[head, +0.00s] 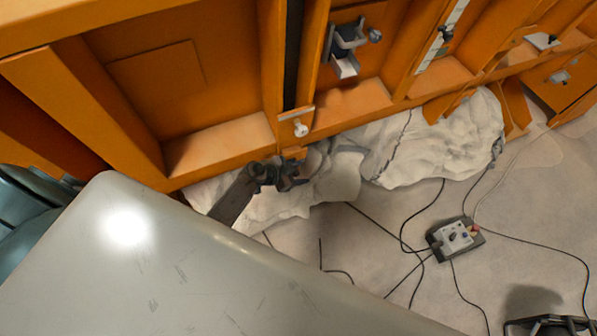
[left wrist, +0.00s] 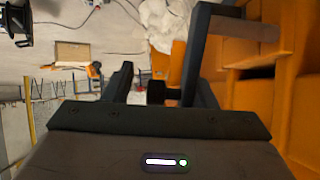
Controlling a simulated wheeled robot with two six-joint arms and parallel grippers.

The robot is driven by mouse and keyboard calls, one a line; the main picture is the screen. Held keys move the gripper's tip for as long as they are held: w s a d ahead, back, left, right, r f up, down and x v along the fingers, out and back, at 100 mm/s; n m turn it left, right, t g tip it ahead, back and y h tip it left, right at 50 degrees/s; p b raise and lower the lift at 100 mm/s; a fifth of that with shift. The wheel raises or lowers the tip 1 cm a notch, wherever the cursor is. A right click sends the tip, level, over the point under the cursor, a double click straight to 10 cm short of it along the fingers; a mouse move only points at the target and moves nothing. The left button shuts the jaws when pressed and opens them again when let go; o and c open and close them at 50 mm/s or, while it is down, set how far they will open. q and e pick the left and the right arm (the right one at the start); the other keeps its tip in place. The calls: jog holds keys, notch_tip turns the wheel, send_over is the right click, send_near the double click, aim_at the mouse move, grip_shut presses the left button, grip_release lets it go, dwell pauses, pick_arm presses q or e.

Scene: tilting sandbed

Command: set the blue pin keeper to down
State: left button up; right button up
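My left gripper (head: 284,174) is dark and sits low against the front edge of the orange frame (head: 216,152), below a small white fitting with a round knob (head: 300,128). In the left wrist view my left gripper (left wrist: 158,78) has its two dark fingers apart, with a gap between them. I cannot see anything held in it. A dark block with a pale plate and a knob (head: 346,40) is fixed to the orange wall higher up. No part clearly reads as a blue pin keeper, so I cannot tell its position. My right gripper is out of view.
Crumpled whitish sheeting (head: 435,145) lies along the foot of the frame. A control box (head: 457,237) with trailing cables lies on the pale floor. A large glossy pale surface fills the lower left. Orange walls stand close on the right in the left wrist view.

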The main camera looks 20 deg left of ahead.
pick_arm(q)
jog(key=shift+r, duration=0.2)
jog(key=shift+s+a+r, duration=0.25)
jog(key=shift+s+a, duration=0.05)
jog(key=shift+a, duration=0.05)
jog(key=v, duration=0.9)
jog(key=shift+s+r+b, duration=0.2)
jog(key=shift+s+b, duration=0.1)
jog(key=shift+b, duration=0.1)
